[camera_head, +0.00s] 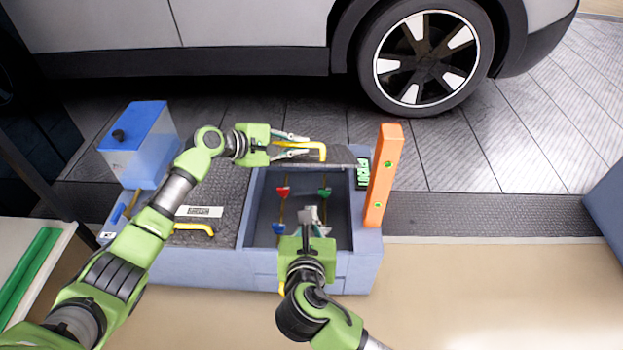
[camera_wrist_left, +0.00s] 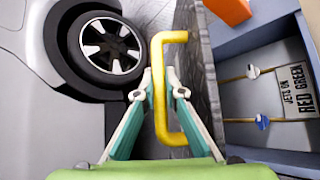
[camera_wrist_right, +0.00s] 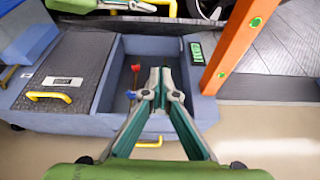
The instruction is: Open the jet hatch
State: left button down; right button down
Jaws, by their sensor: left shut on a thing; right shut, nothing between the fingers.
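The jet hatch (camera_head: 341,156) is a dark textured lid standing raised at the back of the blue-grey unit. Its compartment (camera_head: 263,178) lies open, with small red (camera_head: 283,191), green (camera_head: 324,192) and blue (camera_head: 278,226) valve handles inside. My left gripper (camera_head: 306,148) is shut on the hatch's yellow handle (camera_wrist_left: 182,36), seen up close in the left wrist view. My right gripper (camera_head: 311,213) is shut and empty over the front of the compartment. It hides part of the inside. A sign (camera_wrist_left: 298,91) inside reads "JETS ON RED GREEN".
A second, closed lid (camera_wrist_right: 65,66) with a yellow handle (camera_head: 194,228) lies left of the compartment. An orange post (camera_head: 383,175) and a green display (camera_head: 363,172) stand at the right. A blue tank (camera_head: 140,143) stands at the left. A car wheel (camera_head: 426,58) is behind.

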jog(key=w, duration=1.1)
jog(key=shift+w, duration=0.35)
jog(key=shift+f, duration=0.1)
